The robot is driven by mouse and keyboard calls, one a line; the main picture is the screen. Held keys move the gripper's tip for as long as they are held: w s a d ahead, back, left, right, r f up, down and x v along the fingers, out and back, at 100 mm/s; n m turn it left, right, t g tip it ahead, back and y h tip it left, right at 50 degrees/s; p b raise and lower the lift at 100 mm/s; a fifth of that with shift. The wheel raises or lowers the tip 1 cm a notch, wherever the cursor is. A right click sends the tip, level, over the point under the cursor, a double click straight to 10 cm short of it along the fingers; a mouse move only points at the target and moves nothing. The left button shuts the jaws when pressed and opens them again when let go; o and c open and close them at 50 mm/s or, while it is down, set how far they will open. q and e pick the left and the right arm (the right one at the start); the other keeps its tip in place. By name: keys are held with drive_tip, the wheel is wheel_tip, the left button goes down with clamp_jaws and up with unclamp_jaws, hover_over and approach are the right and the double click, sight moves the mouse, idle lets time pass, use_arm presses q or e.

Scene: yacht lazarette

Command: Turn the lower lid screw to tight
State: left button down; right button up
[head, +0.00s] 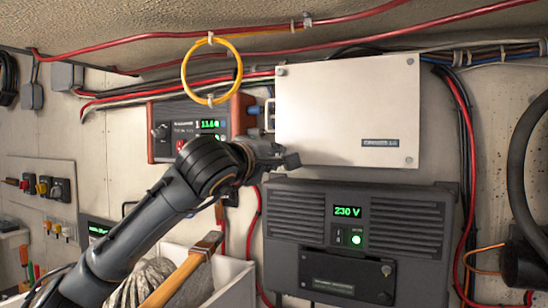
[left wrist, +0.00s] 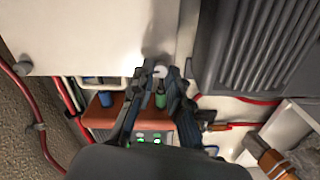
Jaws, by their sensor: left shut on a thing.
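The white lid (head: 346,112) is a flat panel on the wall, with round screws near its corners. My left gripper (head: 285,160) is at the lid's lower left corner and hides the screw there in the head view. In the left wrist view the lower lid screw (left wrist: 160,71) shows as a small pale round head at the lid's edge. The fingertips of my left gripper (left wrist: 160,77) are on either side of it, shut on it. How far the screw is turned cannot be told. My right gripper is not in view.
A dark inverter (head: 360,240) reading 230 V sits just below the lid. A white bin (head: 236,274) holds a hammer (head: 187,272) and rope.

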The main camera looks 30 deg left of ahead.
use_arm(q)
drive_tip(key=shift+d+f, duration=0.1)
drive_tip(key=c, duration=1.3)
unclamp_jaws()
drive_tip(key=s, duration=1.2)
drive_tip(key=shift+d, duration=0.35)
drive_tip(key=shift+f, duration=0.1)
